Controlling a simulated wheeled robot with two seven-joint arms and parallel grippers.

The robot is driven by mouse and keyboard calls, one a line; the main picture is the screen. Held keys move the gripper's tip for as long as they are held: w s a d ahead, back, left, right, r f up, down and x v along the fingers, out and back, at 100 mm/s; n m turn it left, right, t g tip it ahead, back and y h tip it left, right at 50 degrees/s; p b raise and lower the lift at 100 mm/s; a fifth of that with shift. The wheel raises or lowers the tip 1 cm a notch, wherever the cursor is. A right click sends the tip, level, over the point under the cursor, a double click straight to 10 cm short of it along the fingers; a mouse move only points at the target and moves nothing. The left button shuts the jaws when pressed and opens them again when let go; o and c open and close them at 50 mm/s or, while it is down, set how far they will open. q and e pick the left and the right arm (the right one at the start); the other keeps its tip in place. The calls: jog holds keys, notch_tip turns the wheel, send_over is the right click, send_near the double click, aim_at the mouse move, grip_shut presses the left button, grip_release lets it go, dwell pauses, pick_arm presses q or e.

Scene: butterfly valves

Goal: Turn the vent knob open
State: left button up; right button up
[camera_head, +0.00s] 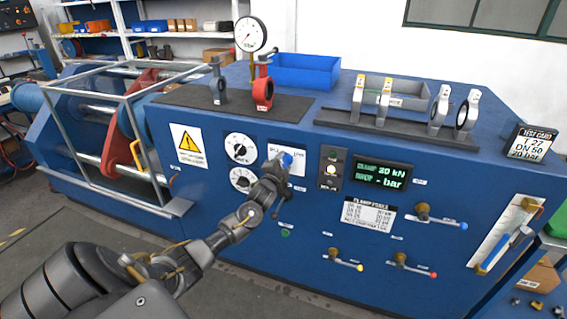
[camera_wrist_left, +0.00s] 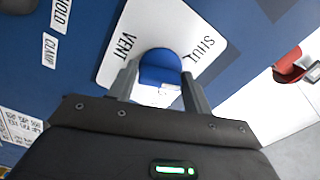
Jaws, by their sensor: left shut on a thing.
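The vent knob (camera_wrist_left: 160,68) is blue and sits on a white plate (camera_wrist_left: 128,30) marked VENT and SHUT in the left wrist view. In the head view the blue knob (camera_head: 287,160) shows at the tip of my left arm, on the front panel of the blue test bench. My left gripper (camera_wrist_left: 158,88) has one finger on each side of the knob and is shut on it. In the head view the left gripper (camera_head: 277,172) partly covers the plate and the knob. My right gripper is not in view.
Two dials (camera_head: 240,148) sit left of the knob. A display (camera_head: 383,174) and a small lamp panel (camera_head: 331,167) are to its right. Valve handles with blue (camera_head: 440,220), yellow (camera_head: 343,260) and red (camera_head: 410,265) tips stick out lower right. A gauge (camera_head: 250,35) stands on top.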

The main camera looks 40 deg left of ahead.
pick_arm(q)
jog(key=m+p, duration=0.1)
jog(key=m, duration=0.3)
jog(key=shift+m, duration=0.4)
jog(key=m+p, duration=0.1)
jog(key=m, duration=0.2)
jog(key=shift+m, duration=0.3)
jog(key=m+p, duration=0.1)
jog(key=m, duration=0.3)
jog(key=shift+m+p, duration=0.65)
jog(key=shift+m, duration=1.15)
jog(key=shift+f, duration=0.1)
jog(key=o, duration=0.8)
jog(key=shift+o, duration=0.2)
jog(key=b+v, duration=0.1)
jog(key=v, duration=0.9)
jog(key=shift+s, duration=0.3)
